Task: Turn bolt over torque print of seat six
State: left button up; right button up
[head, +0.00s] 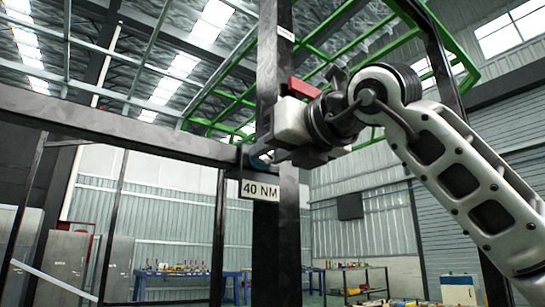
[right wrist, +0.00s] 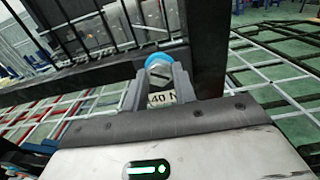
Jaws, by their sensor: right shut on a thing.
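The bolt (right wrist: 158,62), with a blue ring around its pale head, sits at the joint of the dark upright post (head: 276,245) and the horizontal beam (head: 120,128). My right gripper (right wrist: 158,78) is shut on the bolt, one finger at each side of its head. In the head view the right gripper (head: 262,158) reaches the joint from the right and hides most of the bolt. The torque print (head: 260,190), a white plate reading 40 NM, is just below the bolt. It shows partly between the fingers in the right wrist view (right wrist: 162,98). My left gripper is not in view.
A green frame (head: 225,105) runs overhead behind the post. Blue workbenches (head: 180,275) with tools stand at the back, and grey cabinets (head: 65,262) at the left. The space to the left of the post below the beam looks open.

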jog(key=shift+f+m, duration=0.2)
jog(key=shift+m, duration=0.6)
pick_arm(q)
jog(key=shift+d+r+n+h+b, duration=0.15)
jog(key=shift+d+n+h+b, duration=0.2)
jog(key=shift+b, duration=0.45)
pick_arm(e)
jog(key=shift+r+m, duration=0.1)
jog(key=shift+m, duration=1.8)
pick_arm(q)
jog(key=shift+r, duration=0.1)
pick_arm(e)
jog(key=o, duration=1)
jog(key=shift+s+d+r, duration=0.1)
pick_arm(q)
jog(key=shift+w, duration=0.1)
pick_arm(e)
jog(key=v, duration=1.6)
